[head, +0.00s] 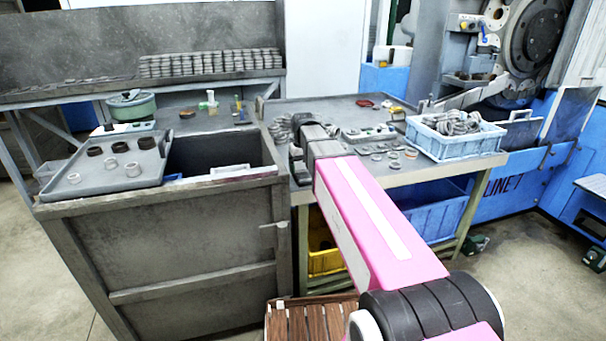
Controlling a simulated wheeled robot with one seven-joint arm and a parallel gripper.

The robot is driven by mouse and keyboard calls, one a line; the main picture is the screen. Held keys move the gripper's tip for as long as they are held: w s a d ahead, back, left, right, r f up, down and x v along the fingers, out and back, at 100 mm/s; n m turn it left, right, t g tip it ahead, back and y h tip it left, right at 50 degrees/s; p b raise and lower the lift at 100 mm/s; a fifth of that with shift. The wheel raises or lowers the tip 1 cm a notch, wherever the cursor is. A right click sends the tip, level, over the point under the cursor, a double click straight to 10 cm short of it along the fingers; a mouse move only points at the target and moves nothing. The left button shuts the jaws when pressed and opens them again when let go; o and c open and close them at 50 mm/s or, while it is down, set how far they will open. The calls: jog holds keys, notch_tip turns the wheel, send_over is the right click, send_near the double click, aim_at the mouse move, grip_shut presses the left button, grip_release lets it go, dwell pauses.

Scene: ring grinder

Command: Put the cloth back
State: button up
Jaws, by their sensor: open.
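My pink arm reaches over the workbench (335,108), and my gripper (296,152) is at its far end, over the bench's left part. The gripper is open, but its fingertips are small and partly hidden by my own wrist. A grey, rumpled bundle (281,129) shows right beside the gripper on the bench. It may be the cloth, but it is too small to be sure. I cannot tell whether the gripper touches it. No other cloth is clearly visible.
A light blue basket (455,148) of metal rings stands on the bench's right, with loose rings (392,155) nearby. A grey tray (105,180) with several rings lies at left, beside an open dark bin (225,150). Stacked rings (210,63) line the back shelf. A grinder stands at right.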

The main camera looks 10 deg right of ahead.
aim_at(303, 175)
notch_tip(303, 175, up, 9)
dwell(0.4)
